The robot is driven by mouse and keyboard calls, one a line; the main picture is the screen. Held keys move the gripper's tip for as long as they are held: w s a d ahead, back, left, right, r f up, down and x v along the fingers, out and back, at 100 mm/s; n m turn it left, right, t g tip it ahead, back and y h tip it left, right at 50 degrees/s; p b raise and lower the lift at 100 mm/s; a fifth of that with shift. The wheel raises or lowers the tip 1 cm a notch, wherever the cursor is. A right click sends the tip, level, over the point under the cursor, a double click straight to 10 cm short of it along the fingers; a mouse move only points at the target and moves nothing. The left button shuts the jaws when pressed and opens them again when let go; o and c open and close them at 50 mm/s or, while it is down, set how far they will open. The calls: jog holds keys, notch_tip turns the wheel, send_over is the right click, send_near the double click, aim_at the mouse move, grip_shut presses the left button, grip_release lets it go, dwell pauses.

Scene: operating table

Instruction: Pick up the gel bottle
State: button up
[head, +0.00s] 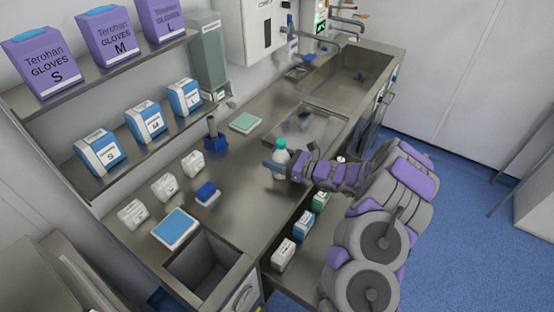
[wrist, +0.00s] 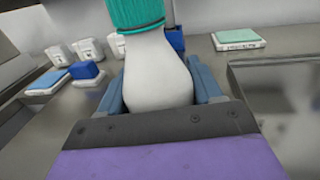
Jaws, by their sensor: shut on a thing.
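The gel bottle (head: 281,160) is white with a teal cap and stands upright over the steel counter in the head view. In the wrist view the bottle (wrist: 158,75) fills the middle, its teal cap cut off by the top edge. My gripper (head: 277,166) reaches it from the right. Its blue fingers (wrist: 158,92) are shut on the bottle's body, one on each side. The bottle's base is hidden, so I cannot tell whether it touches the counter.
A blue holder (head: 215,140) and a green-topped pad (head: 245,122) lie behind the bottle. Small white boxes (head: 165,187), a blue sponge-like block (head: 207,192) and a blue pad (head: 176,228) are to its left. A sink (head: 352,85) is at the far end.

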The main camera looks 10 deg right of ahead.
jog(key=shift+r, duration=0.5)
notch_tip(320, 180, up, 3)
jog(key=shift+f+p, duration=0.15)
jog(key=shift+p, duration=0.5)
jog(key=s+d+r+p, duration=0.1)
jog(key=s+d+p, duration=0.1)
jog(key=s+d, duration=0.35)
jog(key=s+d+p, duration=0.1)
jog(key=s+d, duration=0.1)
jog(key=s, duration=0.7)
jog(key=w+a+r, duration=0.6)
jog(key=w, duration=0.2)
jog(key=shift+w+a, duration=0.3)
